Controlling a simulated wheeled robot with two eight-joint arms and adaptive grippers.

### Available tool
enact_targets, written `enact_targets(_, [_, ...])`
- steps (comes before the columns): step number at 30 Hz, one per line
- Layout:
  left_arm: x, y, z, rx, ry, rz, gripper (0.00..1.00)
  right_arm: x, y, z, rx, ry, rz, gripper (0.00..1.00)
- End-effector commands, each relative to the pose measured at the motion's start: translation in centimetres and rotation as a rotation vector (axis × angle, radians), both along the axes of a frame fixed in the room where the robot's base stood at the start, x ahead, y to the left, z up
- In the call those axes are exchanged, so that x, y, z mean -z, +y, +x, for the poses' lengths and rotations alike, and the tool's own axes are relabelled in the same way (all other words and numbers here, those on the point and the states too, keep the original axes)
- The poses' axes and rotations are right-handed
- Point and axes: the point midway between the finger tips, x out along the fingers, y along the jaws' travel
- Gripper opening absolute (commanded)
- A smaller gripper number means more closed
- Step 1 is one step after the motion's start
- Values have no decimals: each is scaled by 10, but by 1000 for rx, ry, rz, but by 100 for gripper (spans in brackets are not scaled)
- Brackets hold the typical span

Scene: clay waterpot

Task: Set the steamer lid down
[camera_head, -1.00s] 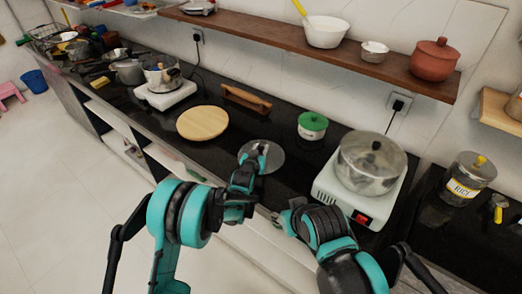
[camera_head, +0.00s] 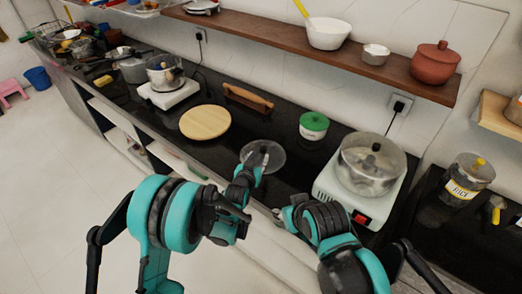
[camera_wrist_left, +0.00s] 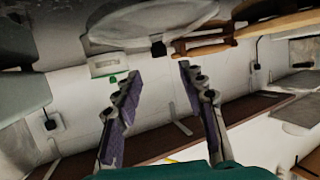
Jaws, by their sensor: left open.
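The steamer lid (camera_head: 270,153), a clear round disc, lies flat on the black counter between the round wooden board and the white cooker. It shows at the top of the left wrist view (camera_wrist_left: 150,20), which is upside down. My left gripper (camera_head: 254,158) is at the lid's near edge. Its two fingers (camera_wrist_left: 157,75) are apart with nothing between them.
The round wooden board (camera_head: 205,122) lies to the left of the lid. A brown wooden rack (camera_head: 248,97) and a green-lidded jar (camera_head: 313,125) stand behind. The white cooker (camera_head: 327,186) is to the right. A wooden shelf (camera_head: 290,42) runs above the counter.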

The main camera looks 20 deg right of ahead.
Motion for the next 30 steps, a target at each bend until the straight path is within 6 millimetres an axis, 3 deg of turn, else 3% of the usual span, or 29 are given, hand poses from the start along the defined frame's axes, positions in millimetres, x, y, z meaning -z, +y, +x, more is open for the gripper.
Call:
enact_targets(6, [-11,14,-24,0,0,0,41,-7,0,0,0,0,0,40])
enact_targets(17, [-17,23,-28,-10,9,4,41,-7,0,0,0,0,0,40])
enact_targets(20, [-35,44,-28,-38,36,19,41,-7,0,0,0,0,0,40])
enact_targets(23, [-62,82,-33,-86,86,42,41,-7,0,0,0,0,0,40])
enact_targets(26, [-88,126,-48,-142,148,67,41,-7,0,0,0,0,0,40])
enact_targets(30, [-116,186,-83,-219,238,97,41,-7,0,0,0,0,0,40])
